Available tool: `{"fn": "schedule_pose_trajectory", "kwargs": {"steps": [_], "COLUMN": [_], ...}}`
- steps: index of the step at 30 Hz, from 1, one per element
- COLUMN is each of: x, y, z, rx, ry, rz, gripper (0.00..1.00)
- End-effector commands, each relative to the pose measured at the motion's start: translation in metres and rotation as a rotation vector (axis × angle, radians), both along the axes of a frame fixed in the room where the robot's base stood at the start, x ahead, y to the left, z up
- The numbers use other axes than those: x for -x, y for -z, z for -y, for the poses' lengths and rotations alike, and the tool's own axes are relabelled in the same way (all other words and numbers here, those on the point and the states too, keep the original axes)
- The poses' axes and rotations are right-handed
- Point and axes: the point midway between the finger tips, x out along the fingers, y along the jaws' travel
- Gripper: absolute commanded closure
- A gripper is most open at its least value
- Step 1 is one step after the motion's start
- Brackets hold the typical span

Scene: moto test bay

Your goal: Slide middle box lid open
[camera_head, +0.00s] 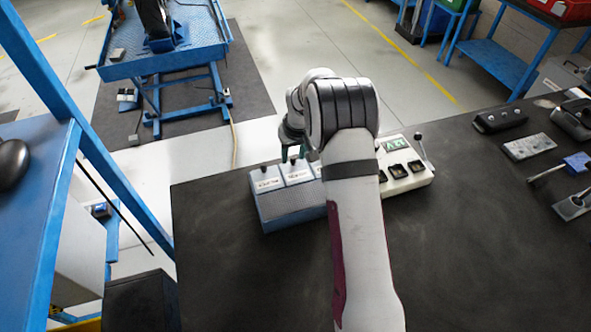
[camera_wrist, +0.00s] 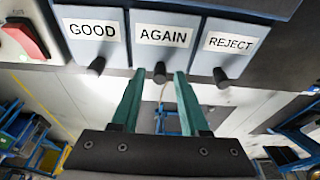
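The grey-blue box (camera_head: 290,211) stands on the dark table, partly hidden by my arm in the head view. Three lids show side by side in the wrist view: GOOD (camera_wrist: 88,18), the middle lid AGAIN (camera_wrist: 162,20) and REJECT (camera_wrist: 231,30). Each has a dark knob, and all three look closed. My gripper (camera_wrist: 159,73) is open, its teal fingers reaching to either side of the AGAIN knob (camera_wrist: 160,75). A gap shows between knob and each finger; contact cannot be told. In the head view my gripper (camera_head: 293,155) is at the box's far edge, mostly hidden.
A pale panel (camera_head: 413,181) with a 12V display, dark switches and a lever stands right of the box. Its red switch (camera_wrist: 26,38) shows in the wrist view. Tools and parts (camera_head: 528,146) lie at the table's right. The table's front is clear.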

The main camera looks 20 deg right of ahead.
Motion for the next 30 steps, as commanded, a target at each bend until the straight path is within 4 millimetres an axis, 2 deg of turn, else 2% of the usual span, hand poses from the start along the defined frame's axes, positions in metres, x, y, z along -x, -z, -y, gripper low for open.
{"fn": "schedule_pose_trajectory", "kwargs": {"steps": [1, 7, 13, 30], "x": [0.000, 0.000, 0.007, 0.062], "y": [0.000, 0.000, 0.000, -0.001], "z": [0.000, 0.000, 0.000, 0.000], "rx": [0.000, 0.000, 0.000, 0.000], "ry": [0.000, 0.000, 0.000, 0.000], "rz": [0.000, 0.000, -0.001, 0.000], "gripper": [0.64, 1.00, 1.00, 1.00]}}
